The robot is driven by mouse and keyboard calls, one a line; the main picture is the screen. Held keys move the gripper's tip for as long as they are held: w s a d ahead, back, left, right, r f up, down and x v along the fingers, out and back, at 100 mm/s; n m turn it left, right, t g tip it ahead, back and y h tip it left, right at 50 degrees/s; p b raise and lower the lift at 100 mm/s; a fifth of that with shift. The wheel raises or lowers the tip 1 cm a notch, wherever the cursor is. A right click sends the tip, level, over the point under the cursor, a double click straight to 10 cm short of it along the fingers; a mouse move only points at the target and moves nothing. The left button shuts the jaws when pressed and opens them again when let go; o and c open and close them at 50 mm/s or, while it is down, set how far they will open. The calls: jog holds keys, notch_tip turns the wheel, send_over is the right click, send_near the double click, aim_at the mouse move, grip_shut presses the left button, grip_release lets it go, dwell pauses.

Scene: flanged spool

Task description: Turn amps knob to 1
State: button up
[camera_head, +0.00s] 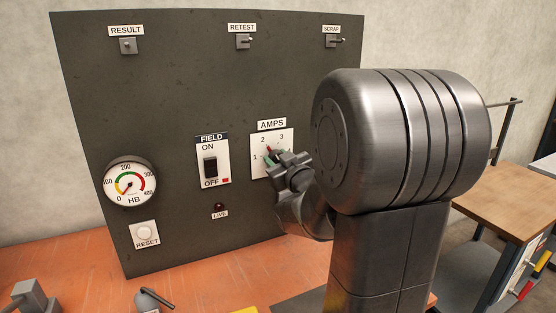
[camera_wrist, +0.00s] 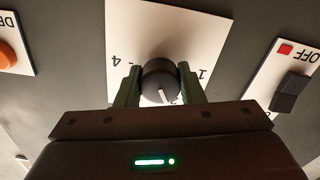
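The black amps knob (camera_wrist: 159,82) sits on the white AMPS plate (camera_wrist: 148,28), which also shows in the head view (camera_head: 285,146). In the wrist view the plate appears turned over, with 4 at left and 1 at right. The knob's white line points down toward the partly hidden 2. My gripper (camera_wrist: 159,78) has its green fingers on both sides of the knob, close against it with no clear gap. In the head view my gripper (camera_head: 270,157) covers most of the knob; a red mark shows near the 2.
Left of the plate is the FIELD switch (camera_head: 211,168), with the LIVE lamp (camera_head: 219,207) below it. A gauge (camera_head: 130,184) and RESET button (camera_head: 145,234) are farther left. RETEST (camera_head: 243,41) and SCRAP (camera_head: 332,41) hooks are at the top.

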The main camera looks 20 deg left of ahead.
jog(key=c, duration=0.4)
jog(key=shift+f+b, duration=0.1)
jog(key=shift+b, duration=0.35)
jog(key=shift+f+n+b, duration=0.15)
jog(key=shift+n+b, duration=0.85)
jog(key=shift+b, duration=0.25)
jog(key=n+b, duration=0.2)
jog(key=b, duration=0.1)
jog(key=shift+n, duration=0.3)
jog(key=n+b, duration=0.4)
jog(key=shift+r+n+b, duration=0.25)
jog(key=shift+n+b, duration=0.85)
jog(key=shift+n, duration=0.5)
